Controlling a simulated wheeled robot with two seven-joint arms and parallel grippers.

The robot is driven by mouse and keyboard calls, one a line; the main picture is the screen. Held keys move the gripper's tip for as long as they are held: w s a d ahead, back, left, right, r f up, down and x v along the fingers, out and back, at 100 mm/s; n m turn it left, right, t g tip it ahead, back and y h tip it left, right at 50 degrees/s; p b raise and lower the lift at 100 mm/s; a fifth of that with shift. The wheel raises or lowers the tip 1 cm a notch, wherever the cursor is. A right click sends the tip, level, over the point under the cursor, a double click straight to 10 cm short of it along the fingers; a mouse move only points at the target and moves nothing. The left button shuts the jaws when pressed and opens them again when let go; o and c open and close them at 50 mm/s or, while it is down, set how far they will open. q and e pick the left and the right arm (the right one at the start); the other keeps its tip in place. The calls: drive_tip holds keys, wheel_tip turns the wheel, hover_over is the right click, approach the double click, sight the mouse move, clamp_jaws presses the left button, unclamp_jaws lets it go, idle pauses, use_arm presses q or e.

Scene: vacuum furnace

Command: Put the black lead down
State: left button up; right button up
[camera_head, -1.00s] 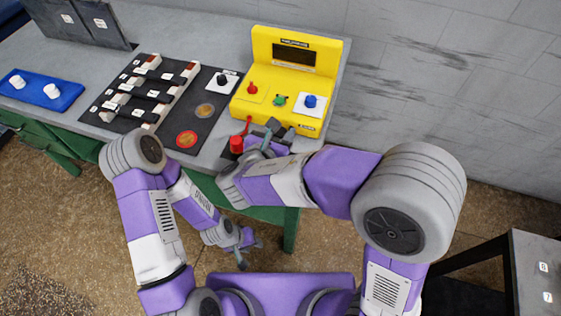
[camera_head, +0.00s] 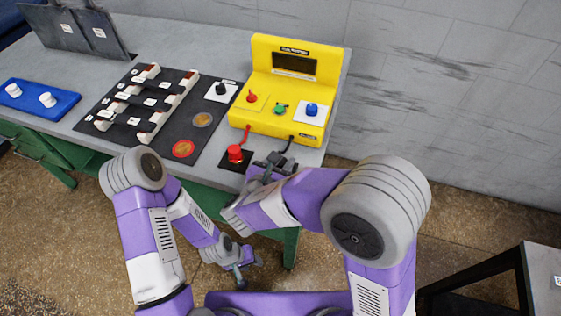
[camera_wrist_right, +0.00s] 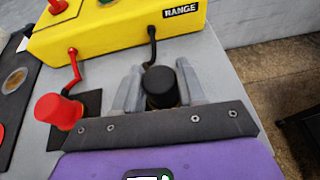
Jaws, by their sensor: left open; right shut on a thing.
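The black lead (camera_wrist_right: 161,86) has a black cap-like end and a short black cord running up to the front of the yellow meter (camera_head: 287,118). My right gripper (camera_wrist_right: 160,82) is shut on the black lead's end, just in front of the meter near the table's front edge. In the head view my right gripper (camera_head: 270,162) mostly hides the lead. I cannot tell from these views whether the lead touches the table. The red lead (camera_head: 235,153) stands on a black pad to the left of it. My left gripper (camera_head: 246,270) is open and empty, low in front of the table.
A dark panel (camera_head: 211,138) with a knob and two round discs lies left of the meter. A strip of grey table right of the lead is clear.

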drive_tip(key=o, duration=1.2)
drive_tip(key=shift+c, duration=0.2)
drive_tip(key=shift+r+p, duration=0.25)
drive_tip(key=shift+p, duration=0.05)
drive_tip(key=p+v, duration=0.2)
drive_tip(key=v, duration=0.9)
drive_tip(key=shift+s+a+p, duration=0.2)
drive_tip(key=shift+s+p, duration=0.15)
drive_tip(key=shift+p, duration=0.05)
